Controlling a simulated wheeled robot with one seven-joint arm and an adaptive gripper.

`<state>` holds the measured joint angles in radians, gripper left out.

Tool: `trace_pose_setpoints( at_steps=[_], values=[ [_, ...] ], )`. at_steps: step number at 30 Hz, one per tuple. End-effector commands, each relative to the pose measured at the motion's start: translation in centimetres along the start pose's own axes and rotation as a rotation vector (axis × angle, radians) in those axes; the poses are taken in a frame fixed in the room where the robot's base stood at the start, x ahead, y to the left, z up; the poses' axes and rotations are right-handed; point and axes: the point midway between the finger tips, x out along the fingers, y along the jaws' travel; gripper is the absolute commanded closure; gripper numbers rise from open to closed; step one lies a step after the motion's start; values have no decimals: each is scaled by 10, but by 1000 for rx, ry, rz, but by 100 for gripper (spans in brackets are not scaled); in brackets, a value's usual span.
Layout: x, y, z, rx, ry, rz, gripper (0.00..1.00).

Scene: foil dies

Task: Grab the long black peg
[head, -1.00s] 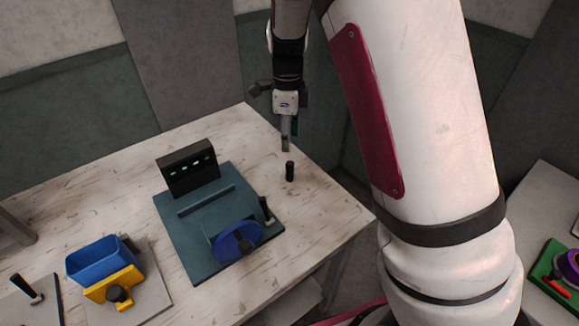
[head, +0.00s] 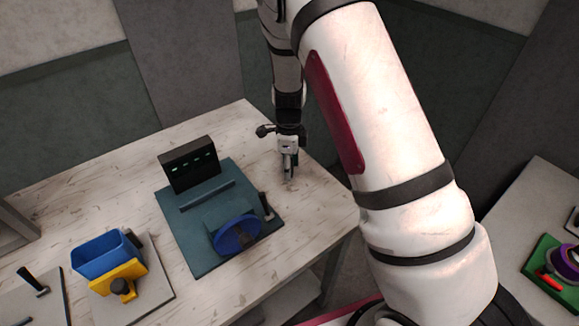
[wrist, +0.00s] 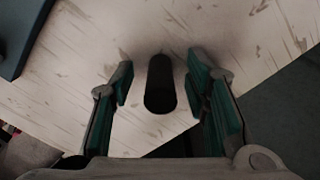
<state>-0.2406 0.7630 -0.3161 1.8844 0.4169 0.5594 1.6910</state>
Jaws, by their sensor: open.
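The long black peg (wrist: 160,86) stands on the light wooden table in the wrist view, seen nearly end-on from above. My gripper (wrist: 160,88) is open, with one green-padded finger on each side of the peg. A gap shows between the peg and each finger. In the head view my gripper (head: 289,180) is low over the right part of the table and hides the peg.
A teal base (head: 195,258) with a black display box (head: 188,165) and a blue disc (head: 238,236) lies left of my gripper. A blue bin (head: 103,253) with a yellow part stands further left. The table's right edge is close to my gripper.

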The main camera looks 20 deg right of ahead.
Motion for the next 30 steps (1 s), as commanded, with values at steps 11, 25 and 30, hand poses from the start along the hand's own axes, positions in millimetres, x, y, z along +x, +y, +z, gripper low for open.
trace_pose_setpoints(
  at_steps=[11,25,30],
  values=[
    [1,0,0,0,0,-1,87],
    [-4,-1,1,0,-1,-2,100],
    [-31,-1,2,-1,-3,-5,100]
  ],
)
